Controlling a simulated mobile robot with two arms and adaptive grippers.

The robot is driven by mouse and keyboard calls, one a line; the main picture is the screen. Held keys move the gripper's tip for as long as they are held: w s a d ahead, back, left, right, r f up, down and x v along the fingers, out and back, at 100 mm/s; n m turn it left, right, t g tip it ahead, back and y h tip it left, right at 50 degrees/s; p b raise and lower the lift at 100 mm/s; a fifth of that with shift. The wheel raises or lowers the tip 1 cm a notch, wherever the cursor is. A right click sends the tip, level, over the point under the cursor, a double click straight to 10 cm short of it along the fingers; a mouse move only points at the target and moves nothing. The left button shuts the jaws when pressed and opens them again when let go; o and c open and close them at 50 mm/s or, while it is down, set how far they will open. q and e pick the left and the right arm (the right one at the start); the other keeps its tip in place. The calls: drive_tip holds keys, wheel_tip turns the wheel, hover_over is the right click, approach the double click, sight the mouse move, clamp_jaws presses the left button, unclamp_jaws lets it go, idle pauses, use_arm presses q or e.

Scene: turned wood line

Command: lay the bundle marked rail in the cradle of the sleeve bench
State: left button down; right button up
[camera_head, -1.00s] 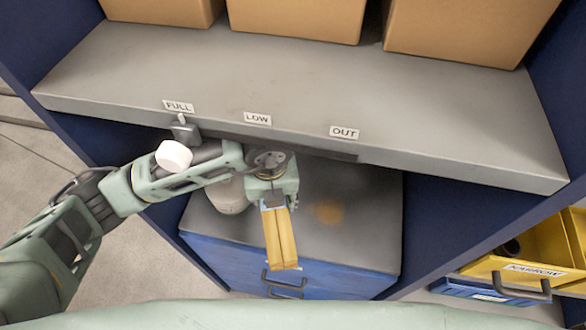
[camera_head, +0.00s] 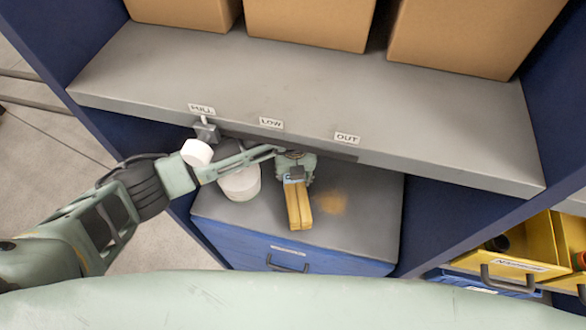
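My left gripper (camera_head: 296,176) is under the front edge of the grey shelf. It points down over the grey top of a blue drawer unit and is shut around the upper end of a bundle of yellow wooden sticks (camera_head: 299,208). I cannot tell whether the bundle touches the grey top. My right gripper is not in view. No sleeve bench or cradle can be made out.
The grey shelf (camera_head: 300,95) carries FULL, LOW and OUT labels and several cardboard boxes (camera_head: 310,22). A white round container (camera_head: 240,184) stands left of the bundle on the drawer unit (camera_head: 365,215). Yellow bins (camera_head: 515,255) are at right, one labelled NARROW.

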use_arm(q)
drive_tip(key=shift+d+f, duration=0.1)
drive_tip(key=shift+f, duration=0.3)
drive_tip(key=c, duration=1)
unclamp_jaws()
drive_tip(key=shift+r, duration=0.1)
